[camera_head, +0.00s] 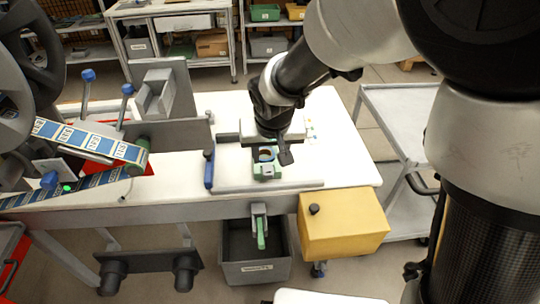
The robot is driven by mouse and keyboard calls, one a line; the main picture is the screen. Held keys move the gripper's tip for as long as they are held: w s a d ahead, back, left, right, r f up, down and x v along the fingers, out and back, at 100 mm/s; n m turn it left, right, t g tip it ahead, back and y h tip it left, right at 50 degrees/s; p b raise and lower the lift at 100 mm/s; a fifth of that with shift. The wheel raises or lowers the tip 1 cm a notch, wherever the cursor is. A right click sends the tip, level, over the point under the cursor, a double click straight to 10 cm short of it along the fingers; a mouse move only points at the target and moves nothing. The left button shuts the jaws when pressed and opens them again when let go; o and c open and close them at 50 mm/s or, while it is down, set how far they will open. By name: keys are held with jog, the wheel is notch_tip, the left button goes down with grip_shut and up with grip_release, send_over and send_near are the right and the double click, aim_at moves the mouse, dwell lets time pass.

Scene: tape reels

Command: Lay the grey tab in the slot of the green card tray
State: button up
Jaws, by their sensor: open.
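My gripper (274,151) is pointed down over the white table, with a dark finger showing on its right side. It is open. Directly below and around its tip is a small green piece (267,172) with a pale front, which looks like the green card tray. A round, brownish and dark shape shows just above it, partly covered by my gripper. I cannot make out the slot. I cannot pick out the grey tab for certain; it may be hidden by my gripper or too small to see.
A white table (350,172) carries a reel machine with a blue label strip (88,140) at left. A blue-handled bar (208,170) stands left of the green piece. A yellow box (342,225) and grey bin (255,270) are at the front. The table's right end is mostly clear.

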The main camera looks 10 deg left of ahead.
jog(key=s+d+r+m, duration=0.1)
jog(key=s+d+r, duration=0.3)
jog(key=d+r, duration=0.3)
jog(key=s+d+r+m, duration=0.1)
jog(key=s+d+r, duration=0.3)
jog(key=d+r, duration=0.3)
jog(key=s+d+r+m+t+h, duration=0.1)
jog(key=s+d, duration=0.7)
jog(key=s, duration=0.1)
jog(key=shift+s+r, duration=0.15)
jog(key=shift+s, duration=0.15)
